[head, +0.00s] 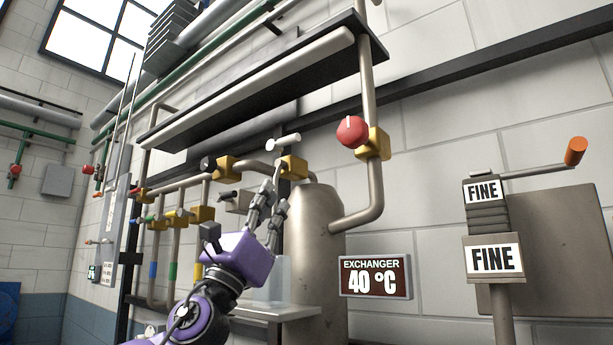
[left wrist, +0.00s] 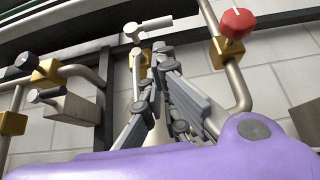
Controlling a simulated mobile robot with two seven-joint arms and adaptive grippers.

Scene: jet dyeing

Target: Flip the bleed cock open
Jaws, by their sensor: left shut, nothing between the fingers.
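A small cock with a pale T-shaped handle (head: 283,142) sits by a brass block (head: 292,167) above the exchanger tank; no label marks it as the bleed cock. The pale handle also shows at the top of the left wrist view (left wrist: 148,27). My left gripper (head: 273,195), purple with grey fingers, points up just below the handle and brass block. Its fingers look close together and empty. In the left wrist view the fingertips (left wrist: 160,55) appear just under the handle; contact cannot be told. My right gripper is not in view.
A red knob (head: 352,131) on a brass valve is to the right. The grey exchanger tank (head: 318,240) stands behind my gripper, with a 40 °C sign (head: 376,277) beside it. A grey box with a dark handle (head: 238,201) is left of my fingers. A shelf (head: 262,75) overhangs above.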

